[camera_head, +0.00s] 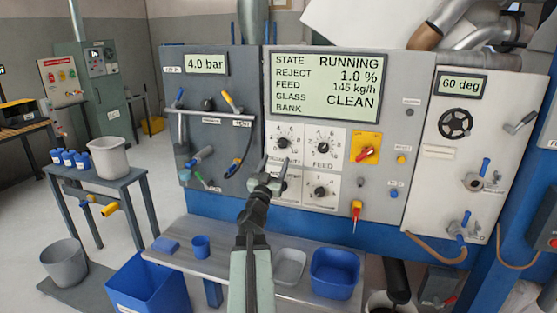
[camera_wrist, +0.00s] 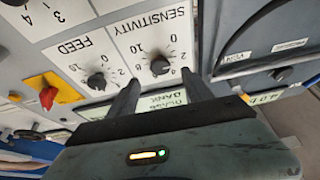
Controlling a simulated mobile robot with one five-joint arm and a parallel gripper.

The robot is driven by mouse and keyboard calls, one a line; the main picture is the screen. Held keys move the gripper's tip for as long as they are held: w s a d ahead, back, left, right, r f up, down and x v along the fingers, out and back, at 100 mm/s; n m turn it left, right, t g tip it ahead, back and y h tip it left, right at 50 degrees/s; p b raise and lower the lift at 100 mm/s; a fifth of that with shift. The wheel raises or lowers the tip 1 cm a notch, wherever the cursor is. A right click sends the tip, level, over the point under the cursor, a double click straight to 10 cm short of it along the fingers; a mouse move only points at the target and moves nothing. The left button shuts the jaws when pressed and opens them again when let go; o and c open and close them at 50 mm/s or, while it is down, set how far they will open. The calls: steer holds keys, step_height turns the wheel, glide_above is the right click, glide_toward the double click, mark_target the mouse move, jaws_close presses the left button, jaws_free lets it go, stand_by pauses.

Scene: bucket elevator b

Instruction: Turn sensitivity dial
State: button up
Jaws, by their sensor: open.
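The sensitivity dial (camera_head: 283,142) is a black round knob on a white scale plate, upper left of the dial group on the grey panel. In the wrist view, which is upside down, the dial (camera_wrist: 160,66) sits just beyond and between my fingertips, with its SENSITIVITY label in sight. My gripper (camera_head: 274,168) is open and empty. In the head view it appears just below this dial, covering part of its label and of the dial beneath. In the wrist view the two fingers (camera_wrist: 161,80) stand apart. I cannot tell whether they touch the knob.
The FEED dial (camera_head: 322,143) is close to the right. Further right is a red handle on a yellow plate (camera_head: 366,148). The display (camera_head: 322,84) above reads RUNNING, reject 1.0 %. A bench (camera_head: 225,262) with blue containers stands below the panel. A pipe and valves (camera_head: 210,115) are on the left.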

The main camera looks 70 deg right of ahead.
mark_target(282, 145)
steer(key=p+x, duration=0.3)
steer(key=x, duration=0.5)
steer(key=shift+r, duration=0.1)
jaws_close()
stand_by(0.4)
